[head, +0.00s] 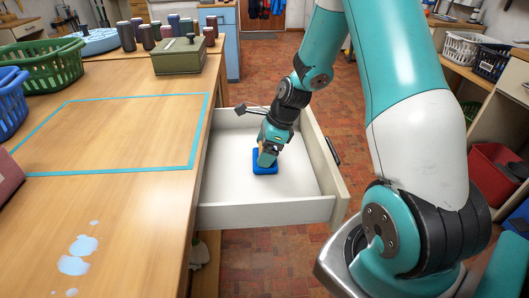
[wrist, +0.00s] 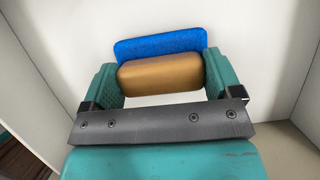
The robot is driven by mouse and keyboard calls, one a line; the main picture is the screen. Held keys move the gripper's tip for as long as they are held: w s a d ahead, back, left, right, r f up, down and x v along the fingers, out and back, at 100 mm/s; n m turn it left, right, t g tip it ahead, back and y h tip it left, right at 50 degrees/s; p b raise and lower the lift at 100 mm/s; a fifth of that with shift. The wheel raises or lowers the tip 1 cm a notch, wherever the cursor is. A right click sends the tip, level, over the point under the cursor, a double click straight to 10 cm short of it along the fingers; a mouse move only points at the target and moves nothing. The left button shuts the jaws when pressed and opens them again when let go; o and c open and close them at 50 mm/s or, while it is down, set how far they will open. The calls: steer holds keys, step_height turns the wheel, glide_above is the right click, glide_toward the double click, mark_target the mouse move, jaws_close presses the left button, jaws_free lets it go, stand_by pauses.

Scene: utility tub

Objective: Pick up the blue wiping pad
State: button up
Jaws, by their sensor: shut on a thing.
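The blue wiping pad (head: 265,168) is in the open white drawer (head: 315,205), near its middle. In the wrist view the pad shows as a blue base (wrist: 160,43) with a tan block (wrist: 160,73) on top, which looks like its handle. My gripper (head: 268,155) reaches down into the drawer over the pad. In the wrist view my gripper's two teal fingers (wrist: 160,78) are shut on the tan block, one at each end. I cannot tell whether the pad touches the drawer floor.
The wooden worktop (head: 125,190) at left has a blue tape outline (head: 110,173) and pale blue spills (head: 77,262). A green basket (head: 42,66), an olive box (head: 180,58) and several jars stand at its back. The drawer's walls surround my gripper.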

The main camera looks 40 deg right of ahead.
step_height(320, 180, up, 19)
steer(key=p, duration=0.3)
steer(key=shift+r, duration=0.2)
